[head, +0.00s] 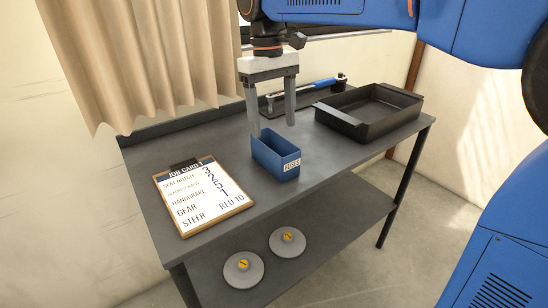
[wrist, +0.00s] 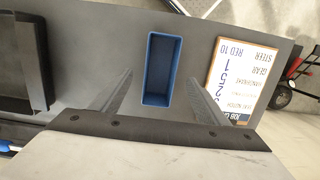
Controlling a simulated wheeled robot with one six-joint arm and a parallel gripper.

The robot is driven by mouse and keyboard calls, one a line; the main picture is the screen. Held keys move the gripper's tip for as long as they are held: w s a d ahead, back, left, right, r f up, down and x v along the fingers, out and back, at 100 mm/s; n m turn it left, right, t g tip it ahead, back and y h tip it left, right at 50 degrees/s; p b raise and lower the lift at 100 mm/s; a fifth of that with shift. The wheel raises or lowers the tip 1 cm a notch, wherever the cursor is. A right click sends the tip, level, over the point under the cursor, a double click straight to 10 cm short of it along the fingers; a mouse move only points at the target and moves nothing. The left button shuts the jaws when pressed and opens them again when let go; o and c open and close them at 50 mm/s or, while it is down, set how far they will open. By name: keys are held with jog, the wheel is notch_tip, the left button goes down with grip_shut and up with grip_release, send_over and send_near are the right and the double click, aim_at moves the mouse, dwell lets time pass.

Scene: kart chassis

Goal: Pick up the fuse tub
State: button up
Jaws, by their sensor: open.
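The fuse tub (head: 275,156) is a small blue open-topped box with a white "FUSES" label on its front. It stands upright on the grey workbench (head: 320,160), near the middle. In the wrist view the tub (wrist: 160,103) shows from above as a long blue rim with a dark inside, which looks empty. My gripper (head: 273,130) is open, fingers pointing down, above and a little behind the tub in the head view. In the wrist view my gripper (wrist: 160,80) has its two fingers on either side of the tub's image. Nothing is between the fingers.
A job card clipboard (head: 203,195) lies left of the tub. A black tray (head: 368,110) stands at the back right, with a blue-handled tool (head: 318,84) behind it. Two round grey discs (head: 287,241) lie on the lower shelf. Bench space right of the tub is clear.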

aim_at(275, 148)
jog(key=shift+s+d+f, duration=0.1)
jog(key=shift+s+f, duration=0.05)
jog(key=shift+f, duration=1.8)
jog(key=shift+s+d+f, duration=0.1)
jog(key=shift+f, duration=1.85)
jog(key=c, duration=1.2)
